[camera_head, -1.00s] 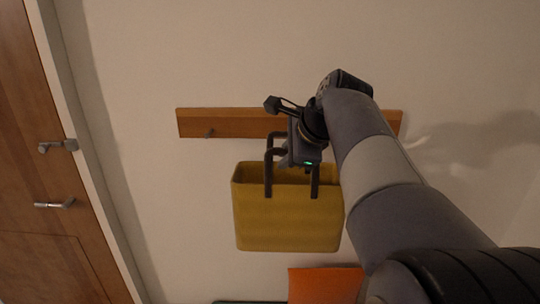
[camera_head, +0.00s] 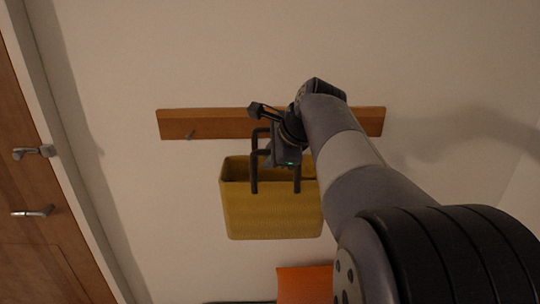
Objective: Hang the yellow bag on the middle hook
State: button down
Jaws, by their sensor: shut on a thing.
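The yellow bag (camera_head: 272,210) hangs upright below my gripper, with its dark handles (camera_head: 254,172) standing up from its rim. My gripper (camera_head: 284,156) is shut on the bag's handles, in front of the wooden hook rail (camera_head: 222,123) on the wall. The middle hook is hidden behind my gripper and arm, as is part of the rail's right half. I cannot tell whether the handles touch a hook.
An orange thing (camera_head: 304,284) stands below the bag at the bottom of the picture, beside a dark edge. A wooden door (camera_head: 30,180) with metal handles is at the left. The wall (camera_head: 160,55) around the rail is bare.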

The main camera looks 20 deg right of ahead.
jog(key=shift+f, duration=0.1)
jog(key=c, duration=1.3)
grip_release()
jog(key=v, duration=1.1)
jog(key=shift+w, duration=0.1)
